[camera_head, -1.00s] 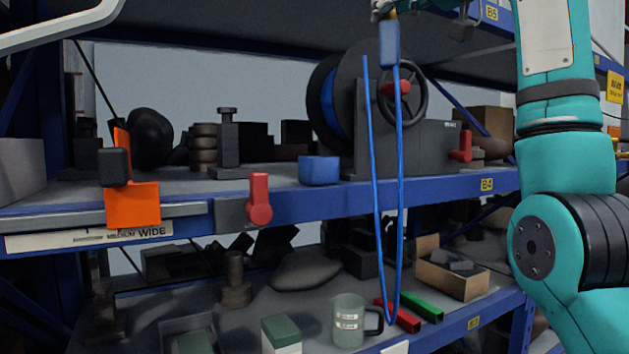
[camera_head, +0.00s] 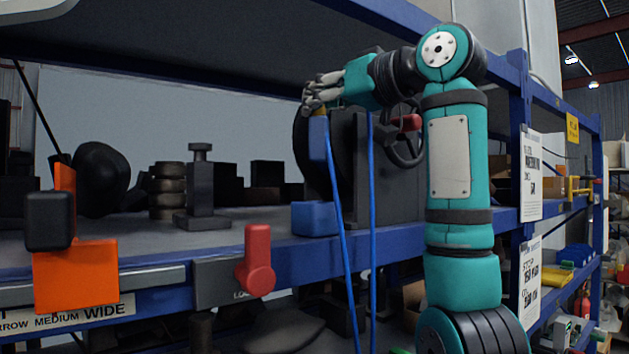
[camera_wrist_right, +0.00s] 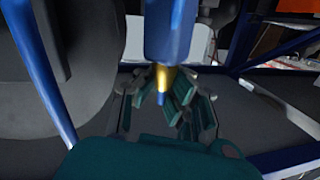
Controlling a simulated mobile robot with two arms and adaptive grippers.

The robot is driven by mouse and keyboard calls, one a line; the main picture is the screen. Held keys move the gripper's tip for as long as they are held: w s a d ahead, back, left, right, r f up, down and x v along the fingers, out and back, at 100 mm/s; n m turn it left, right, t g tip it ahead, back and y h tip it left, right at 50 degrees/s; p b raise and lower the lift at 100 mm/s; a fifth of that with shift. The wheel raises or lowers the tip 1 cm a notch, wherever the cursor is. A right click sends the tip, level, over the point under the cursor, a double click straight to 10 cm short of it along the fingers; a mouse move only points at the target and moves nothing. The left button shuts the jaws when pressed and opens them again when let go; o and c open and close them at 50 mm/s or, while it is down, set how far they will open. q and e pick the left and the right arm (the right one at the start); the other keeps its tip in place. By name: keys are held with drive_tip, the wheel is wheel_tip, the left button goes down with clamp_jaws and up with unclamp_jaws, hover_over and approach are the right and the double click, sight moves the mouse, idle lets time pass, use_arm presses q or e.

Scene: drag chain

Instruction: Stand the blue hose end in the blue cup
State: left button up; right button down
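The blue hose end (camera_head: 318,138) is a blue block with a brass tip at its top. My right gripper (camera_head: 317,100) is shut on it near the brass, and it also shows in the right wrist view (camera_wrist_right: 166,35). The blue hose (camera_head: 340,240) hangs down from it past the shelf edge. The blue cup (camera_head: 314,218) stands on the shelf near its front edge, below the hose end and apart from it in the picture. Its opening is hard to make out. My left gripper is not in view.
The dark reel stand with a handwheel (camera_head: 404,150) is right behind the hose end. A dark clamp post (camera_head: 201,185) stands left of the cup. A red lever (camera_head: 256,262) and an orange plate (camera_head: 75,275) are at the shelf front.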

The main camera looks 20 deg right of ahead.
sight(312, 145)
drive_tip(key=f, duration=0.2)
drive_tip(key=w+f, duration=0.1)
drive_tip(key=f, duration=0.1)
drive_tip(key=shift+a+f, duration=0.2)
wheel_tip(312, 145, down, 2)
drive_tip(key=shift+f, duration=0.2)
wheel_tip(312, 145, down, 3)
drive_tip(key=shift+s+f+p, duration=0.15)
drive_tip(key=shift+f+p, duration=0.05)
drive_tip(key=shift+p, duration=0.3)
drive_tip(key=shift+f, duration=0.3)
drive_tip(key=c, duration=1.9)
unclamp_jaws()
drive_tip(key=shift+c, duration=0.2)
drive_tip(key=o, duration=0.5)
drive_tip(key=shift+c, duration=0.2)
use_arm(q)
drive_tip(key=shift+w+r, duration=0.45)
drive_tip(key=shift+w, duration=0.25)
